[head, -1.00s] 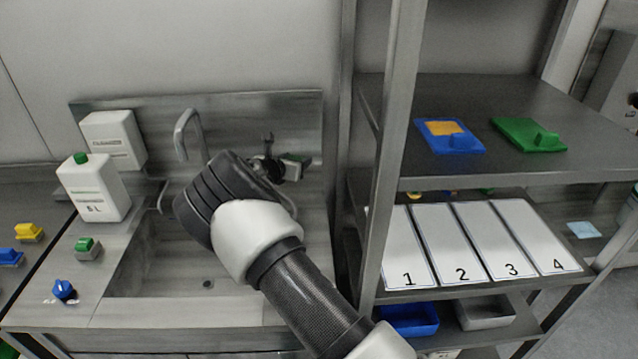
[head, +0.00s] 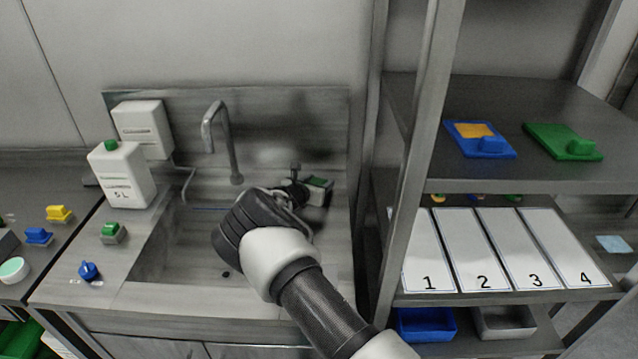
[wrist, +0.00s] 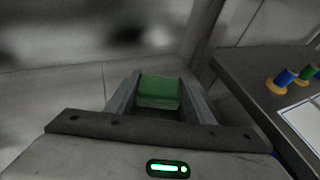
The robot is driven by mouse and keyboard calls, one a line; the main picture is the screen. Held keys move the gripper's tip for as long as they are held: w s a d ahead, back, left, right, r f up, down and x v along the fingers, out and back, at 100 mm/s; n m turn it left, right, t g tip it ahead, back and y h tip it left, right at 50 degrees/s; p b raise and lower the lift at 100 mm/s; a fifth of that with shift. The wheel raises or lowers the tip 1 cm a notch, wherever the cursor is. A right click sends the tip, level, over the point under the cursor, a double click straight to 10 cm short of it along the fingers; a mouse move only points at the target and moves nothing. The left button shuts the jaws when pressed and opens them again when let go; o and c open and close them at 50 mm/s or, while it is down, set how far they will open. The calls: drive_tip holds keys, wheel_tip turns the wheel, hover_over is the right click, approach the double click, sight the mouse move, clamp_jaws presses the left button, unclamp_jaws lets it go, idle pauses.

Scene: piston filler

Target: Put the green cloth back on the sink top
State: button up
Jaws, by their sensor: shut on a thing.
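My gripper (head: 298,190) is shut on the green cloth (wrist: 159,92), a small folded green block between the two fingers in the wrist view. In the head view a green edge of the cloth (head: 318,182) shows just beyond the fingers. My gripper and the cloth appear over the right rear part of the sink top (head: 150,300), right of the tap. I cannot tell whether the cloth touches the surface. My wrist hides part of the basin and the sink top beneath.
The tap (head: 215,130) stands at the back of the basin. A white bottle (head: 122,178), a green-topped block (head: 112,230) and a blue knob (head: 88,271) are on the left. A shelf rack (head: 425,150) with an upright post stands close on the right.

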drive_tip(key=shift+f, duration=0.15)
drive_tip(key=o, duration=1.1)
drive_tip(key=shift+c, duration=0.2)
drive_tip(key=shift+s+r, duration=0.1)
drive_tip(key=shift+r, duration=0.15)
drive_tip(key=v, duration=1.1)
drive_tip(key=shift+s+a+r, duration=0.1)
drive_tip(key=shift+s+a, duration=0.1)
drive_tip(key=shift+s, duration=0.1)
